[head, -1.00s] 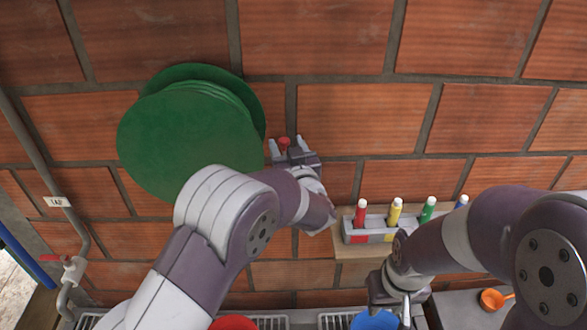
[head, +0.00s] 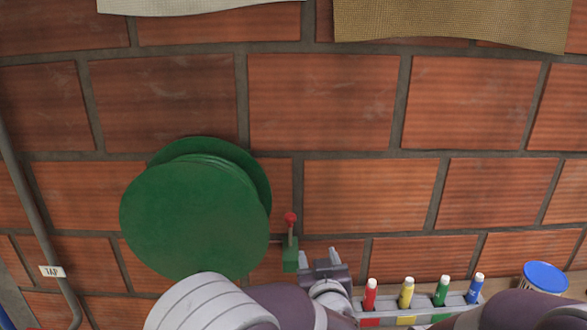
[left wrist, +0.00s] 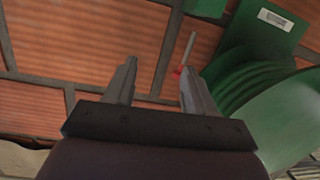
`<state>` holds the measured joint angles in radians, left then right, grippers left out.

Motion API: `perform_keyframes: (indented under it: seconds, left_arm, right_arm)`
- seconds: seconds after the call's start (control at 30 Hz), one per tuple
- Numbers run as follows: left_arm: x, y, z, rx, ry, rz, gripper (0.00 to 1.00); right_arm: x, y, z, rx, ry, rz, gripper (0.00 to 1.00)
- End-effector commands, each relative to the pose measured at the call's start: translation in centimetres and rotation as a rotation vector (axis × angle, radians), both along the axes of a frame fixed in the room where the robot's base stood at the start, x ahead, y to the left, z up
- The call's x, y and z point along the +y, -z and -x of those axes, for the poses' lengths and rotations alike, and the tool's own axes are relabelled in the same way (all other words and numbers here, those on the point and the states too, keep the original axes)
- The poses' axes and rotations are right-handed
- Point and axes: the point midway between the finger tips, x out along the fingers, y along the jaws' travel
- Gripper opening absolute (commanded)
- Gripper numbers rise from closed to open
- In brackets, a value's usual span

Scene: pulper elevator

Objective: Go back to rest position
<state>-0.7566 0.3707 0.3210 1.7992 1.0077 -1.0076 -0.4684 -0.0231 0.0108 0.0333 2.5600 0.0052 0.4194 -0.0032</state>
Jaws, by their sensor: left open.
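My left gripper (head: 319,254) shows at the bottom centre of the head view, open and empty, its fingers pointing up. It is right of and a little below a lever with a red knob (head: 290,218) on a small green base (head: 290,255). In the left wrist view the gripper (left wrist: 157,68) is open with brick wall between its fingers; the lever's grey rod (left wrist: 190,48) shows beside the right finger. My right gripper is out of view; only part of that arm shows at the bottom right.
Round green discs (head: 195,220) on the wall are left of the lever. A marker holder (head: 420,312) with red, yellow, green and blue markers is right of my left gripper. A blue-lidded tin (head: 545,278) stands far right. A pipe with a TAP label (head: 51,271) runs down the left.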

Motion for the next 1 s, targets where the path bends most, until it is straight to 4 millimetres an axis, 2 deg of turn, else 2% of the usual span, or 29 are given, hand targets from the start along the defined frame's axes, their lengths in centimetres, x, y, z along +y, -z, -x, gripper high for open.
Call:
perform_keyframes:
  seconds: [0.03,0.07,0.1,0.13,0.17,0.2,0.27,0.3,0.4,0.47,0.5,0.53,0.63,1.0]
  left_arm:
    - [-1.8,2.9,1.2,0.121,0.122,0.010,0.54]
    - [-2.8,5.0,2.5,0.223,0.214,0.014,0.54]
    - [-2.6,8.1,4.6,0.383,0.311,0.011,0.54]
    - [-1.5,10.4,6.5,0.514,0.364,0.004,0.54]
    - [0.2,12.3,8.5,0.642,0.396,-0.010,0.54]
    - [2.9,14.3,11.1,0.790,0.414,-0.030,0.54]
    - [7.3,16.3,14.9,0.984,0.404,-0.063,0.54]
    - [10.2,17.2,17.2,1.092,0.383,-0.083,0.54]
    - [16.7,18.3,22.2,1.287,0.306,-0.117,0.54]
    - [19.9,18.5,24.2,1.342,0.257,-0.123,0.54]
    - [21.7,18.6,24.8,1.343,0.217,-0.110,0.54]
    - [22.6,18.4,24.7,1.330,0.188,-0.088,0.54]
    - [24.1,18.0,24.2,1.303,0.130,-0.043,0.54]
    - [24.3,17.9,24.1,1.302,0.123,-0.035,0.54]
  right_arm:
    - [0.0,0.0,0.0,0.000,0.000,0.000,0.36]
    - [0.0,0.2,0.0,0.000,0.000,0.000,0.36]
    - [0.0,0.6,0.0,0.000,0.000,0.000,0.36]
    - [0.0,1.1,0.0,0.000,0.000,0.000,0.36]
    - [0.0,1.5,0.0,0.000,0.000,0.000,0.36]
    - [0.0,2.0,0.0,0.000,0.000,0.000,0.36]
    - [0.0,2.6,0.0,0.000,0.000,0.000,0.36]
    - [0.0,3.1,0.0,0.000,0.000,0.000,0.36]
    - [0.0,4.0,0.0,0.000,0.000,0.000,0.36]
    - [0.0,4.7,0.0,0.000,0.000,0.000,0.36]
    - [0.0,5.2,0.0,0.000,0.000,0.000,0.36]
    - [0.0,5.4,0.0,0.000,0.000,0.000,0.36]
    - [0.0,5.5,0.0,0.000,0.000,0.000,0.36]
    - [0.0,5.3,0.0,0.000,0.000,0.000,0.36]
